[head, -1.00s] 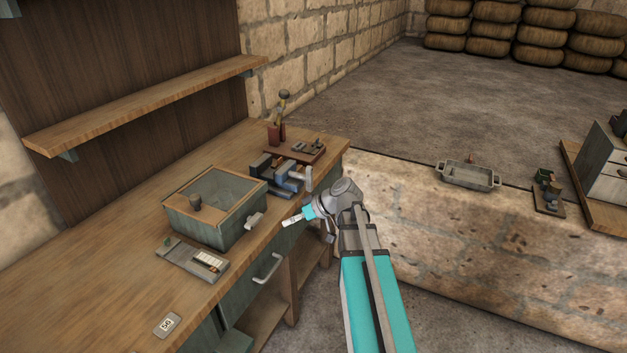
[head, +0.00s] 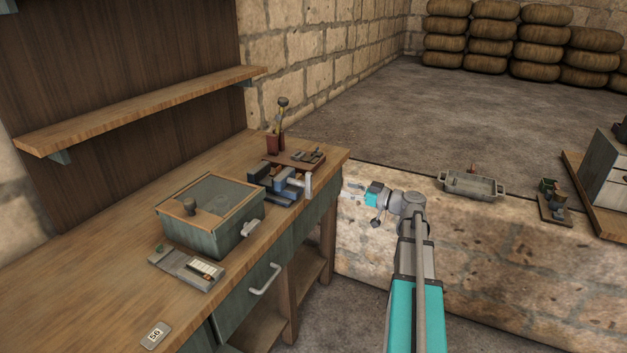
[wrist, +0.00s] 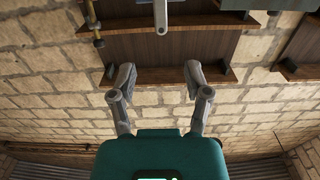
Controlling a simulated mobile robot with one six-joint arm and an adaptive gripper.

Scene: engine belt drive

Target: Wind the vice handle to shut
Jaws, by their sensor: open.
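The vice (head: 284,190), dark with blue-grey parts, stands near the far right end of the wooden bench. Its light grey handle (head: 308,185) is on the vice's right side, by the bench's front edge. My gripper (head: 350,187) is in the air off the bench, to the right of the handle and apart from it. In the wrist view my gripper (wrist: 158,78) has its two fingers spread with nothing between them. A light grey bar (wrist: 161,14) shows at the top of that view; I cannot tell if it is the handle. The gap between the vice jaws is too small to judge.
A lidded green box (head: 208,235) and a small grey tray (head: 186,268) stand on the bench, left of the vice. A small board (head: 292,159) and a reddish pot (head: 273,143) are behind it. A drawer handle (head: 264,280) juts from the bench front.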

